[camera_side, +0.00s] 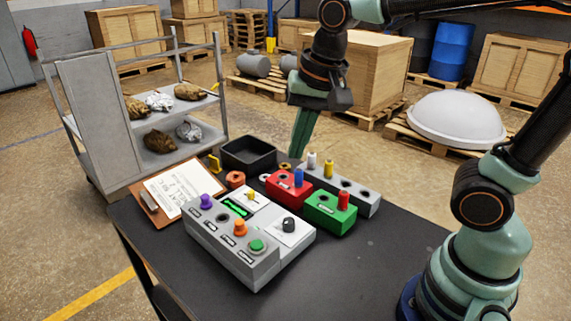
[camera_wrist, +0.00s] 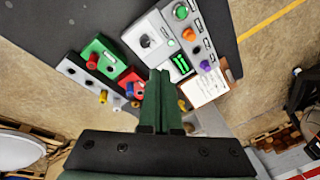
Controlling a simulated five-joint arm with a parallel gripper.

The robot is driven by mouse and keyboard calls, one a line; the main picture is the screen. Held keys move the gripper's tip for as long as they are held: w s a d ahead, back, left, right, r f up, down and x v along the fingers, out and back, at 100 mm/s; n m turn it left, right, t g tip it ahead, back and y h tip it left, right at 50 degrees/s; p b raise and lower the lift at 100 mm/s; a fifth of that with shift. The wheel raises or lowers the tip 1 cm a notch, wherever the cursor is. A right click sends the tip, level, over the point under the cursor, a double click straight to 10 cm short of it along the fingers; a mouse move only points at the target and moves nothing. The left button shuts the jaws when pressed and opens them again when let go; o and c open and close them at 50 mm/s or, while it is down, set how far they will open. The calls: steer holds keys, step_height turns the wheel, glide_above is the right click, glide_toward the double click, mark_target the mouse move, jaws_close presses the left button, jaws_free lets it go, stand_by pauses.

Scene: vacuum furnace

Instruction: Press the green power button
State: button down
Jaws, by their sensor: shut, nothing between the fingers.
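The green power button (camera_side: 257,246) sits at the near right corner of the grey control box (camera_side: 262,274), on its sloped front strip. In the wrist view the green button (camera_wrist: 181,11) is at the top, beyond my fingertips. My gripper (camera_side: 296,154) is shut and empty, pointing down above the back of the table, behind the control box and apart from it. In the wrist view my gripper (camera_wrist: 160,75) shows its two green fingers together, with the control box (camera_wrist: 148,34) beyond them. Nothing covers the button.
An orange button (camera_side: 240,228), a purple button (camera_side: 206,200) and a black knob (camera_side: 289,224) stand on the box. Red (camera_side: 288,187) and green (camera_side: 328,212) blocks with coloured pegs lie right of it. A clipboard (camera_side: 172,197) and black tray (camera_side: 247,152) are nearby. The table's front right is clear.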

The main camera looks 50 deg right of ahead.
mark_target(257, 244)
steer(key=w+a+f+m+g, duration=0.2)
steer(key=a+m+g, duration=0.1)
steer(key=a+m, duration=0.5)
steer(key=shift+w+a+m+h, duration=0.15)
steer(key=shift+a+m+h, duration=0.2)
steer(key=shift+m, duration=0.55)
step_height(257, 244, down, 14)
steer(key=shift+r, duration=0.1)
steer(key=shift+f, duration=0.2)
